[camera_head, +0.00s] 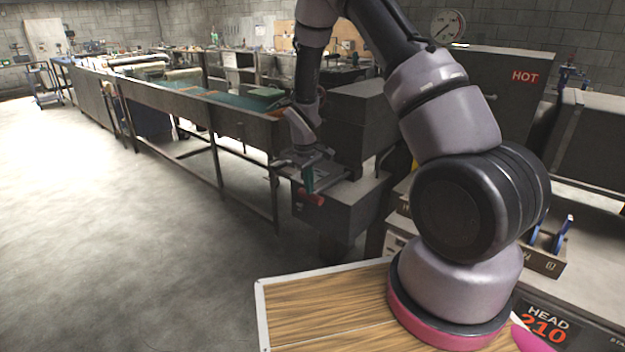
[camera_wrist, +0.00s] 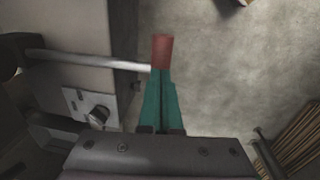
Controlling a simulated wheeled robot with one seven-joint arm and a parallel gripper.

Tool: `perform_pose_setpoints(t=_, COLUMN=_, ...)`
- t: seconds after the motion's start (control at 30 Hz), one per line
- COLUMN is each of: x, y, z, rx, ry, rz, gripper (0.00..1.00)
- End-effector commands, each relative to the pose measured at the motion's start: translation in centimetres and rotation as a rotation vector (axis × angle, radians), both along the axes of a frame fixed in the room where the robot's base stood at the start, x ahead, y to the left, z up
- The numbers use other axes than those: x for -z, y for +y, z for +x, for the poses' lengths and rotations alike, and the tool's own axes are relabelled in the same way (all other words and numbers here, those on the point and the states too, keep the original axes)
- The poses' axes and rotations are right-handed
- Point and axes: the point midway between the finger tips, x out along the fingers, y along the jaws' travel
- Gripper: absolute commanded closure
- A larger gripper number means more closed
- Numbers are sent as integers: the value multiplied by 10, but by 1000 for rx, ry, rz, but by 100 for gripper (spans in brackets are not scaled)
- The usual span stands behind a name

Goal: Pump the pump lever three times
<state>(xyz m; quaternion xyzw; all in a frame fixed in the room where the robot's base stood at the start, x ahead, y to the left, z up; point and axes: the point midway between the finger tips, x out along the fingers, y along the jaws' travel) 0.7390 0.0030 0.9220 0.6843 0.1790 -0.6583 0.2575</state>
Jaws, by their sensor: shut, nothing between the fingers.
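The pump lever is a pale metal rod (camera_wrist: 90,62) with a red grip (camera_wrist: 162,50) at its end. In the head view the red grip (camera_head: 312,198) shows at the front of a dark grey box-shaped unit (camera_head: 345,212). My gripper (camera_wrist: 161,74) has teal fingers that are shut with nothing between them. In the wrist view the fingertips overlap the near end of the red grip; whether they touch it I cannot tell. In the head view my gripper (camera_head: 309,189) is just above the grip. Part of the rod is hidden there.
A long workbench (camera_head: 190,105) runs along the left and back. A dark cabinet marked HOT (camera_head: 500,95) stands at the right, with a round gauge (camera_head: 447,25) above. A small box with blue-handled items (camera_head: 540,262) lies at the right. The concrete floor (camera_head: 110,250) is clear at left.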

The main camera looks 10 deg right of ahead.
Motion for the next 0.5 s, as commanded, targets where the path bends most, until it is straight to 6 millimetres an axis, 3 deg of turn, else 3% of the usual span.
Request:
perform_pose_setpoints(t=0.3, x=59, y=3, z=-3, rx=0, ry=4, rz=-2, gripper=100)
perform_pose_setpoints(t=0.5, x=81, y=2, z=-3, rx=-1, ry=4, rz=0, gripper=100)
